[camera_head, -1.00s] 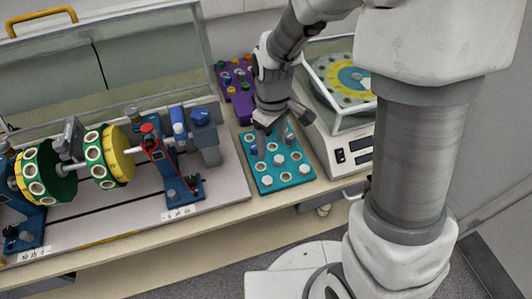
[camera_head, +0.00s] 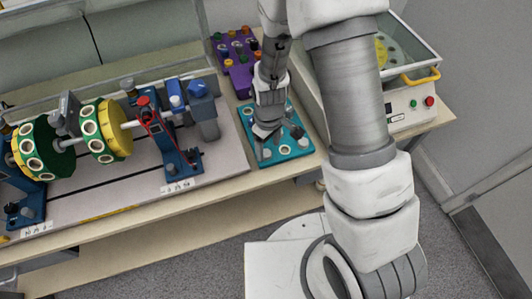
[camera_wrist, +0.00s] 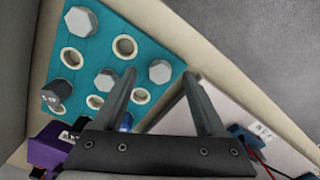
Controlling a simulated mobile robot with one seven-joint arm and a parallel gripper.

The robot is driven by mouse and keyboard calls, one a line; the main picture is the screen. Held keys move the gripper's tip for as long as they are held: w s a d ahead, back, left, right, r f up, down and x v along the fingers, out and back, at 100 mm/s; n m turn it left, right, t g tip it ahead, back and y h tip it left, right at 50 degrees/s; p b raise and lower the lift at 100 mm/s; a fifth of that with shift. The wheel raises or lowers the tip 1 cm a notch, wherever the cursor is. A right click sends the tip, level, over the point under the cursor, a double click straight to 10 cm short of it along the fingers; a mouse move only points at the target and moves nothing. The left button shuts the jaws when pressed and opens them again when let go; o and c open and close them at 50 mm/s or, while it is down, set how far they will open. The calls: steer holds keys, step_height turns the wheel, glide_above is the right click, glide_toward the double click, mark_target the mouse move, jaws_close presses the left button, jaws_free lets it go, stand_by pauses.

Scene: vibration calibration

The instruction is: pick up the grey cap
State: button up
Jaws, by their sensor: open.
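The teal tray (camera_head: 246,118) has light-ringed holes and several grey hexagonal caps on it. It also fills the upper left of the wrist view (camera_wrist: 112,22). One grey cap (camera_wrist: 160,71) near the tray's corner shows between my fingertips. A darker grey cap (camera_wrist: 58,91) is at the far left. My gripper (camera_wrist: 161,76) is open and empty, its fingers apart. In the head view my gripper (camera_head: 267,132) is over the tray and hides part of it.
A purple tray (camera_head: 244,75) with coloured caps stands behind the teal one. A rotor rig (camera_head: 75,145) on a pale base is to the left. A balance with a glass case (camera_head: 412,103) is to the right, partly hidden by my arm. The table's front edge is close.

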mark_target(266, 155)
steer(key=shift+f, duration=1.35)
jaws_close()
